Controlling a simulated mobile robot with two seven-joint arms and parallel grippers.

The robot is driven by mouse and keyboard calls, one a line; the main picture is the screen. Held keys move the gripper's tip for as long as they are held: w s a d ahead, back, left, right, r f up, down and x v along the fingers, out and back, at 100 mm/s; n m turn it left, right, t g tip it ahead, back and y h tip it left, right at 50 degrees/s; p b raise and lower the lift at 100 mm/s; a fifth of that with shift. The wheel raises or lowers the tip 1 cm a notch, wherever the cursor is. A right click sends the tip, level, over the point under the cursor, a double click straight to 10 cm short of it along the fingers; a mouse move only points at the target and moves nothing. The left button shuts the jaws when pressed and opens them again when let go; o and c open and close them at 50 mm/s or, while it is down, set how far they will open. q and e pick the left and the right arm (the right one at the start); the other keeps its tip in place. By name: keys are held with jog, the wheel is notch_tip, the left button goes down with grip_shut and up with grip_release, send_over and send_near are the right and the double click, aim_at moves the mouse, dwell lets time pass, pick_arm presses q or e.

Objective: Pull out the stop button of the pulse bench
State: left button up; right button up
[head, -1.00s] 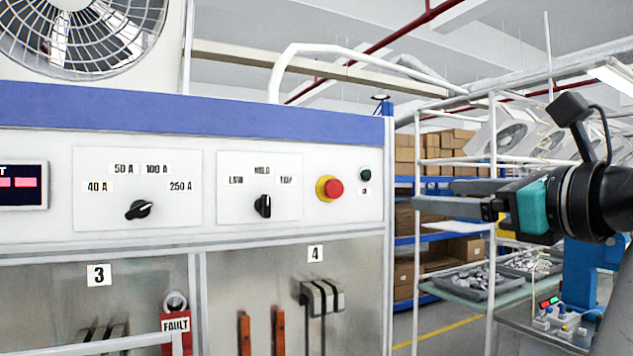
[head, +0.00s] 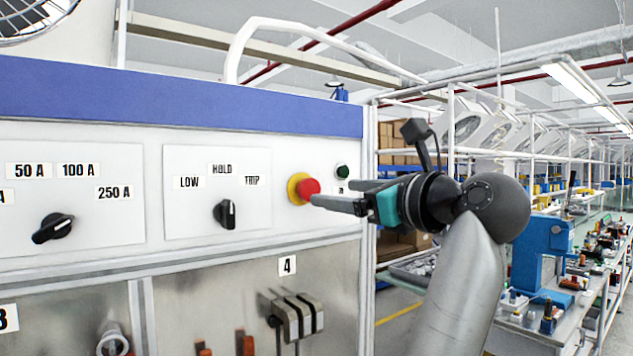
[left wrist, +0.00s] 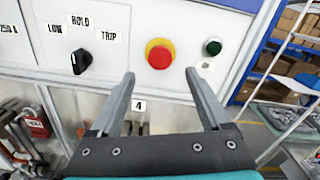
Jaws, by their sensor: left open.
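The stop button (head: 308,188) is a red mushroom head on a yellow collar, on the white front panel of the pulse bench (head: 265,222). In the left wrist view the button (left wrist: 159,58) sits just beyond and between the fingertips. My left gripper (head: 332,193) is open and empty, its fingers pointing at the panel just right of the button. In the left wrist view both fingers (left wrist: 160,75) are spread wide, a little below the button, with no contact visible. My right gripper is not in view.
A small green button (head: 342,171) lies right of the stop button. A black HOLD/LOW/TRIP selector knob (head: 226,213) is to its left, a larger range knob (head: 52,229) further left. Below is a handle block (head: 297,315). A blue machine (head: 540,255) stands on the bench at right.

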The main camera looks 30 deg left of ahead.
aim_at(311, 189)
pick_arm(q)
jog(key=p+x, duration=0.1)
jog(key=x, duration=0.4)
jog(key=shift+w+a+r+p, duration=0.1)
jog(key=shift+a+p, duration=0.25)
jog(key=shift+p, duration=0.05)
jog(key=shift+w+a, duration=0.15)
jog(key=shift+a, duration=0.2)
jog(key=shift+w+a, duration=0.15)
jog(key=shift+a, duration=0.15)
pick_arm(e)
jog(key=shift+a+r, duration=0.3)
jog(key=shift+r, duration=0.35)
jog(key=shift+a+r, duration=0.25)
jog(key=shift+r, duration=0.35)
pick_arm(q)
grip_shut()
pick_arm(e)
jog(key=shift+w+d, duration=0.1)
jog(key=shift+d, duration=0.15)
pick_arm(q)
jog(key=shift+d, duration=0.1)
